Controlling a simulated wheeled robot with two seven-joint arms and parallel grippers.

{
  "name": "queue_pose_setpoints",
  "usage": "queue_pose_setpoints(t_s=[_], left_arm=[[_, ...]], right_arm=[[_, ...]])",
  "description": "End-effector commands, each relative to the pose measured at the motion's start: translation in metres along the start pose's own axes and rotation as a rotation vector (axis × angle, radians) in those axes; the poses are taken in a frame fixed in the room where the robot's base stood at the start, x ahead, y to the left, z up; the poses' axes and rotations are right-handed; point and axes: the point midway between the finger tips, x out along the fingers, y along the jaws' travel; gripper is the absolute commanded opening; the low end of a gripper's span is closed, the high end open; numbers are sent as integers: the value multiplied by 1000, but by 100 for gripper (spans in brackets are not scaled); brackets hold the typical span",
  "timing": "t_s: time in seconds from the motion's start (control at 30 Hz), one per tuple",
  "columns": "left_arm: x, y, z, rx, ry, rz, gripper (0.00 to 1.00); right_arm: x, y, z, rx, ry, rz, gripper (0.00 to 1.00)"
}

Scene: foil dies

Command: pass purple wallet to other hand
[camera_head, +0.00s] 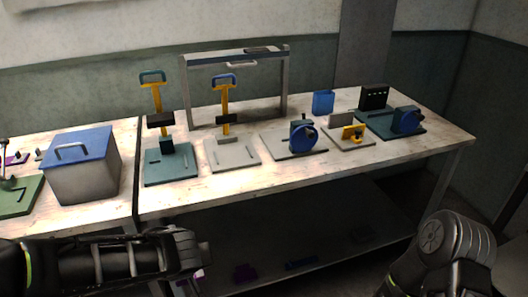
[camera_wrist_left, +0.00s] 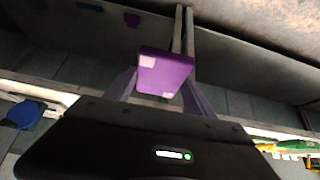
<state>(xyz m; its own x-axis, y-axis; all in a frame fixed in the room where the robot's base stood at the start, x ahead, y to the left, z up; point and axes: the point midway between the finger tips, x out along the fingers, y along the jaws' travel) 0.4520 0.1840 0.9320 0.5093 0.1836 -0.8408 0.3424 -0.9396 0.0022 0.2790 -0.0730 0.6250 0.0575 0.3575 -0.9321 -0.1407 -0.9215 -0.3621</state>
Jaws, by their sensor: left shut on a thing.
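The purple wallet (camera_wrist_left: 166,74) shows in the left wrist view as a small flat purple piece with pale patches. My left gripper (camera_wrist_left: 160,88) is shut on it, with one finger at each side. In the head view my left arm comes in at the bottom left, with its gripper end (camera_head: 203,256) in front of the table's front edge; the wallet is mostly hidden there. My right arm shows at the bottom right of the head view, well apart from the left one, and its gripper is out of the picture.
The table (camera_head: 300,184) carries two yellow-handled presses, several blue-wheeled devices and a grey box with a blue lid (camera_head: 82,172). A lower shelf (camera_head: 340,235) holds a few small dark items, one purple (camera_head: 245,272). The space between my arms, before the table, looks clear.

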Motion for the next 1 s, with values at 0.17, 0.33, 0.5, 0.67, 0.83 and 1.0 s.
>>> queue_pose_setpoints(t_s=[0.17,0.33,0.5,0.67,0.83,1.0], left_arm=[[16,26,-34,221,0,145,21],[31,35,-52,323,-1,209,21],[58,20,-52,310,-3,197,21],[63,13,-49,297,-1,189,21],[63,12,-49,295,-1,188,21],[63,12,-49,295,-1,188,21]], right_arm=[[0,0,0,0,0,0,34],[0,0,0,0,0,0,34],[0,0,0,0,0,0,34],[0,0,0,0,0,0,34],[0,0,0,0,0,0,34],[0,0,0,0,0,0,34]])
